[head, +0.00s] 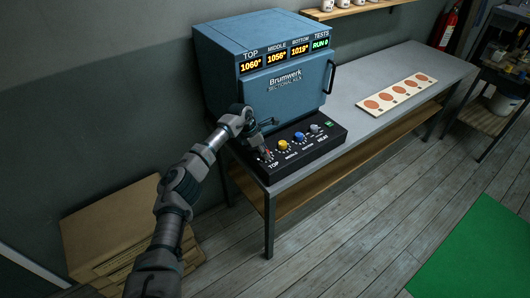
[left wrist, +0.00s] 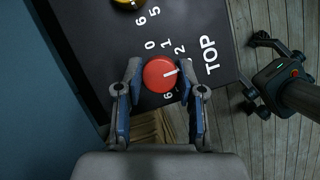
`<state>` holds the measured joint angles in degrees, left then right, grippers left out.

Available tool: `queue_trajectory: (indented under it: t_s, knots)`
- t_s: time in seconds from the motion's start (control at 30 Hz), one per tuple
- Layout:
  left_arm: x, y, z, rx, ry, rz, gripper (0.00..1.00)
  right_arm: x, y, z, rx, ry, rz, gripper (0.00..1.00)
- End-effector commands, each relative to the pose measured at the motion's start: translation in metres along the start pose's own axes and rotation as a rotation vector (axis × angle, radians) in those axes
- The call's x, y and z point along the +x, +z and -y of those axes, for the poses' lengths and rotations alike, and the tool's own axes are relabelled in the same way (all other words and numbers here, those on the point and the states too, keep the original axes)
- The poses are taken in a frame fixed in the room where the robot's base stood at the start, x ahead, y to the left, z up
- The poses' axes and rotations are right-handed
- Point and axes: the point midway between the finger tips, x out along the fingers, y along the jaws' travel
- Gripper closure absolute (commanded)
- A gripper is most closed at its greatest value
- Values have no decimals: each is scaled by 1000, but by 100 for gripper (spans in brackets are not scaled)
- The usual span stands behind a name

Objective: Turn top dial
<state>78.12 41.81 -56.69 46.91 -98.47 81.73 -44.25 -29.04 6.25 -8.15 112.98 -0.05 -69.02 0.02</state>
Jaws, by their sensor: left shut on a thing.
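The top dial is a red knob (left wrist: 160,75) on the black control panel (head: 320,145), beside the white word TOP. Its white pointer mark points right toward TOP, just below the 2 in the left wrist view. My left gripper (head: 266,156) is at the TOP end of the panel; in the left wrist view its two fingers (left wrist: 160,80) close on opposite sides of the red knob. In the head view the gripper mostly hides this knob.
The blue kiln (head: 260,60) stands behind the panel, its displays reading TOP 1060, MIDDLE 1056, BOTTOM 1019, TESTS RUN 0. A yellow knob (head: 283,146), a blue knob (head: 299,137) and a grey knob (head: 316,129) sit alongside. A board with orange discs (head: 397,94) lies on the table.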

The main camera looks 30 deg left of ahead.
Motion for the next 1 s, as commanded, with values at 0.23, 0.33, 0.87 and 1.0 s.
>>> queue_trajectory:
  t_s: [0.23,0.33,0.87,1.0]
  knots:
    - [-1,-2,-2,13,-2,-3,96,-4,-1,0,1,0,-2,60]
    - [-1,-2,-2,13,-2,-3,96,-3,-2,0,0,0,1,60]
    - [-1,0,-1,13,-3,-1,37,-3,-2,0,0,0,0,60]
    - [-9,4,-1,14,-1,1,37,-4,-1,-1,0,0,-2,60]
